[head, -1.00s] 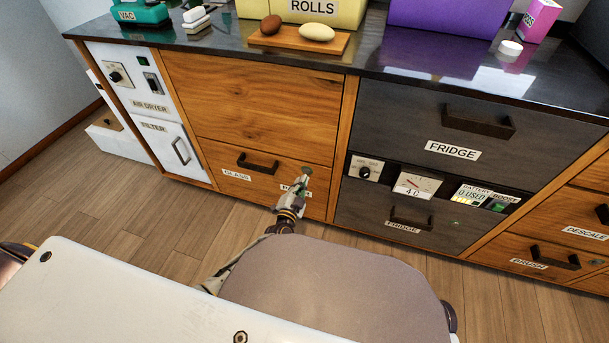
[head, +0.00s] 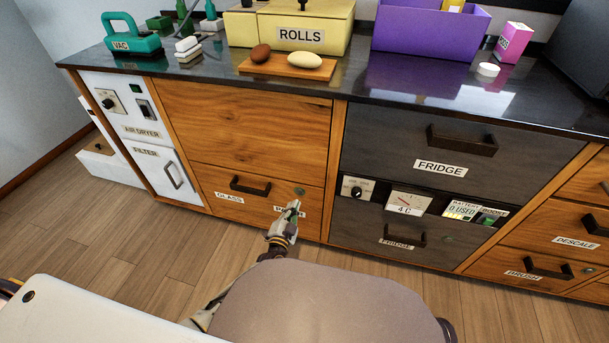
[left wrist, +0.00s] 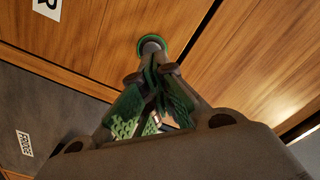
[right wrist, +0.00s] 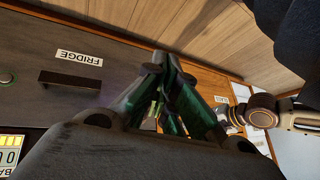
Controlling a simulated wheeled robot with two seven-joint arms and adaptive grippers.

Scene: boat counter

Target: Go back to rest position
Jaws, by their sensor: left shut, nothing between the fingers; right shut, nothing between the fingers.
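My left gripper (head: 292,207) is shut and empty in front of the lower wooden drawer (head: 222,186), just below a round green-ringed button (head: 300,191). The left wrist view shows its closed fingertips (left wrist: 155,62) beside that button (left wrist: 151,43); I cannot tell whether they touch. The gripper partly covers a label on the drawer. My right gripper (right wrist: 168,68) is shut and empty in the right wrist view, with the grey fridge drawer front (right wrist: 40,105) to its left. It is hidden in the head view.
The counter (head: 380,88) holds a green VAC case (head: 135,43), a wooden board (head: 262,69) with two egg-shaped things, a yellow ROLLS box (head: 300,20) and a purple bin (head: 425,35). Handles stick out from the drawers. Wooden floor (head: 110,245) at the left is clear.

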